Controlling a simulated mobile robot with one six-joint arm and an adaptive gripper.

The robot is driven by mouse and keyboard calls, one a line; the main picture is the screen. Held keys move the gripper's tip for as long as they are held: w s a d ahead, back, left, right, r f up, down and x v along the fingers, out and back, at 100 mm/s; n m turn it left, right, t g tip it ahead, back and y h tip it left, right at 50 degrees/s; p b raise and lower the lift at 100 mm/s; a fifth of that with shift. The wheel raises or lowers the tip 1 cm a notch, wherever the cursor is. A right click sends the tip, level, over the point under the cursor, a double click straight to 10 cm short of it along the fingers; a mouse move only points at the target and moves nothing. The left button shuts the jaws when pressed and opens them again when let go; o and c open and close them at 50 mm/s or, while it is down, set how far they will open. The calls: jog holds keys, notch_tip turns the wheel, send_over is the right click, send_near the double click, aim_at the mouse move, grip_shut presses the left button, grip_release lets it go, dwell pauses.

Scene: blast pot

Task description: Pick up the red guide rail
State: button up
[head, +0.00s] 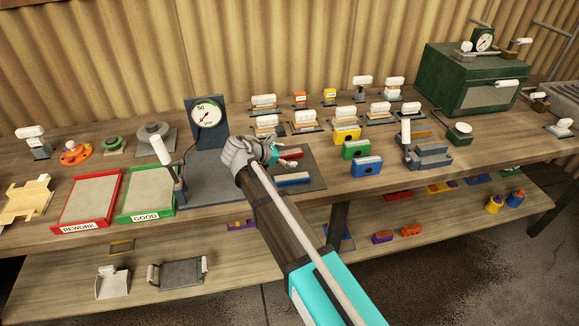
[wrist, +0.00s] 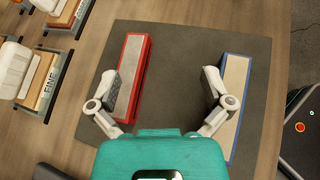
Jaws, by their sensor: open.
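The red guide rail (head: 291,154) lies on a dark mat (head: 316,164) on the bench, beside a blue rail (head: 294,180). In the wrist view the red rail (wrist: 132,75) is a long block with a pale top and red sides, left of centre. The blue rail (wrist: 236,95) lies to its right, roughly parallel. My gripper (head: 272,152) is over the mat. In the wrist view my gripper (wrist: 164,90) is open and empty, its left finger over or beside the red rail's near part and its right finger near the blue rail. Whether either finger touches a rail cannot be told.
A dark stand with a pressure gauge (head: 207,114) is left of my gripper. Green and blue blocks (head: 366,167) stand right of the mat. Labelled holders line the back. Red and green trays (head: 147,197) lie at the left. Bare mat shows between the rails (wrist: 185,60).

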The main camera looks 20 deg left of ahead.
aim_at(283, 154)
jog(key=a+n, duration=0.1)
jog(key=a, duration=0.1)
jog(key=s+a+n+t+b, duration=0.1)
jog(key=a, duration=0.1)
jog(key=a+f+n, duration=0.1)
jog(key=a, duration=0.1)
jog(key=shift+s+a+t+b, duration=0.2)
jog(key=shift+a+t+b, duration=0.05)
jog(key=shift+t+b, duration=0.15)
jog(key=shift+r, duration=0.1)
jog(key=shift+d, duration=0.1)
jog(key=shift+b+x, duration=0.35)
jog(key=shift+x, duration=0.8)
jog(key=shift+b+x, duration=0.95)
jog(key=shift+x, duration=1.65)
jog(key=shift+s+d, duration=0.1)
jog(key=shift+d, duration=0.05)
grip_shut()
